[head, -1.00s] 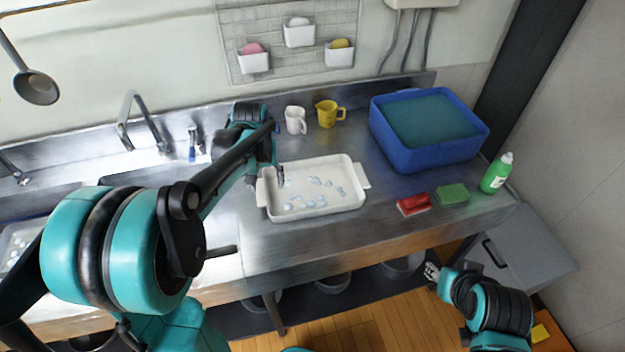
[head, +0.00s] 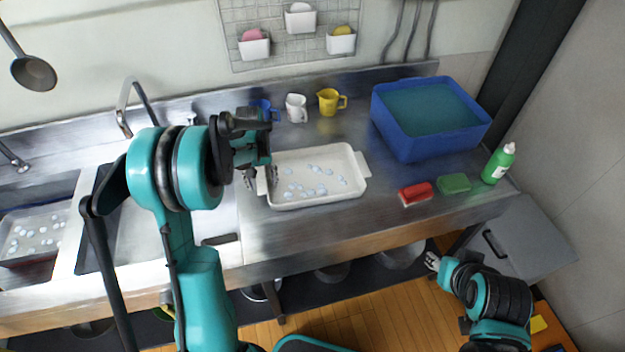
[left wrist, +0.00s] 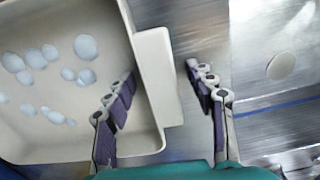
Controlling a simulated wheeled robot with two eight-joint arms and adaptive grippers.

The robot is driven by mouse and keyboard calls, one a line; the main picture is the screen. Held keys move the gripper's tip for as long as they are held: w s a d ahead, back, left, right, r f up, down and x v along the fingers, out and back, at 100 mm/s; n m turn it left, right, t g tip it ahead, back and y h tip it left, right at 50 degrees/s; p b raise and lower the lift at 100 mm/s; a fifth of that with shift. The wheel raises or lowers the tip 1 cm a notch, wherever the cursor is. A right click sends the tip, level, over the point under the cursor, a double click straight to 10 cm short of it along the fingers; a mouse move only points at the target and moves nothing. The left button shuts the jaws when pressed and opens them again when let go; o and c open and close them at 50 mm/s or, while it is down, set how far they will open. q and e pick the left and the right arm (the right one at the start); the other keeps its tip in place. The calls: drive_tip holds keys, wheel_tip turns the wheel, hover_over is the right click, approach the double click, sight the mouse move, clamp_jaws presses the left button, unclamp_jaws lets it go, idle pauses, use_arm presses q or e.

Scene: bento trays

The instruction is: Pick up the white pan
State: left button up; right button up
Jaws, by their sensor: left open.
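The white pan (head: 318,199) is a shallow rectangular tray with side handles, sitting on the metal counter with several pale bubble-like spots inside. My left gripper (head: 261,179) is open at the pan's left end. In the left wrist view the pan's rim and handle (left wrist: 158,85) lie between the fingers of the left gripper (left wrist: 161,75). One finger is over the pan's inside and the other is outside over the counter. Whether they touch the pan I cannot tell. My right gripper (head: 432,262) is low at the right, in front of the counter, away from the pan; its opening is unclear.
A blue basin (head: 408,145) stands right of the pan. A red brush (head: 415,194), a green sponge (head: 454,183) and a green bottle (head: 498,163) lie or stand to the right. White (head: 296,108) and yellow (head: 330,102) cups stand behind. A sink with another tray (head: 35,235) is left.

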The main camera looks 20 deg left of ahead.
use_arm(q)
clamp_jaws()
drive_tip(key=shift+r, duration=0.15)
use_arm(e)
drive_tip(key=shift+r, duration=0.1)
